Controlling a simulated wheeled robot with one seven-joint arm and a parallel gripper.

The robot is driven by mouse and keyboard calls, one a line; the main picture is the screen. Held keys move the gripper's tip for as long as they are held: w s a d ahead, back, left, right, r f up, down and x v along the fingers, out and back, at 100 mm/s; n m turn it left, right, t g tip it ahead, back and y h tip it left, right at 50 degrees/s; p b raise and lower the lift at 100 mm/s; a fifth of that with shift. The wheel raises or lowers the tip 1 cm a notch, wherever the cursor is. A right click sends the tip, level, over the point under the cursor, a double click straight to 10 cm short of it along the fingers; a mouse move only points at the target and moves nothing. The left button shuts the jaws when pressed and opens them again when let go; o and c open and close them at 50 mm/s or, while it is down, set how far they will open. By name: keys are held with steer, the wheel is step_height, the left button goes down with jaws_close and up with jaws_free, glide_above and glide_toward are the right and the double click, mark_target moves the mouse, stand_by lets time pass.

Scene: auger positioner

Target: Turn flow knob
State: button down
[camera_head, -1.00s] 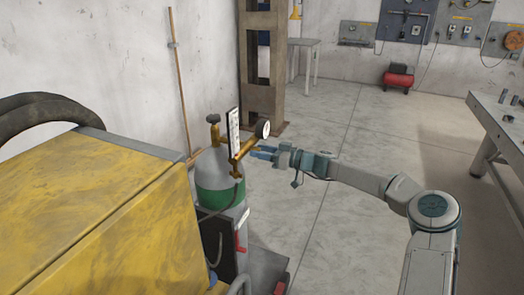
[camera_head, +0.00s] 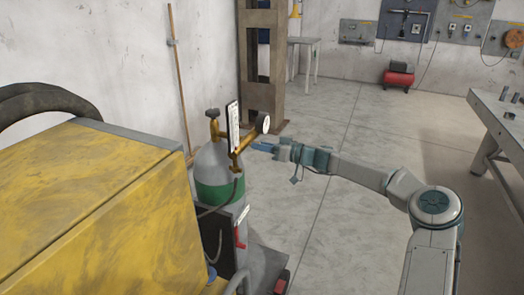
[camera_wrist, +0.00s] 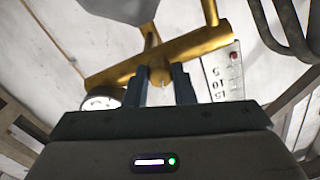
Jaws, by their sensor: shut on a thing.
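The gas cylinder (camera_head: 212,168), grey with a green band, stands beside the yellow machine. Its brass regulator (camera_head: 240,146) carries a round gauge (camera_head: 263,124) and an upright white flow scale (camera_head: 233,127). In the wrist view the brass regulator body (camera_wrist: 190,45) runs across the top, with the gauge (camera_wrist: 101,99) at left and the numbered scale (camera_wrist: 222,74) at right. My gripper (camera_head: 256,146) reaches the regulator from the right. In the wrist view my gripper (camera_wrist: 160,85) is shut on the small brass flow knob (camera_wrist: 159,75) between its fingertips.
The yellow machine (camera_head: 95,205) fills the left foreground, with dark hoses (camera_head: 45,108) on it. A wooden pole (camera_head: 180,80) leans on the wall. A brown steel column (camera_head: 262,70) stands behind the cylinder. The floor to the right is clear up to a workbench (camera_head: 500,115).

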steer(key=shift+s+f+m+t+h+p, duration=0.25)
steer(key=shift+m+p, duration=1.95)
steer(key=shift+m, duration=6.45)
steer(key=shift+w+r+m+t+h+p, duration=0.25)
steer(key=shift+m+p, duration=1.9)
steer(key=shift+m, duration=6.5)
steer(key=shift+s+f, duration=0.1)
steer(key=shift+f, duration=0.05)
steer(key=c, duration=1.2)
jaws_free()
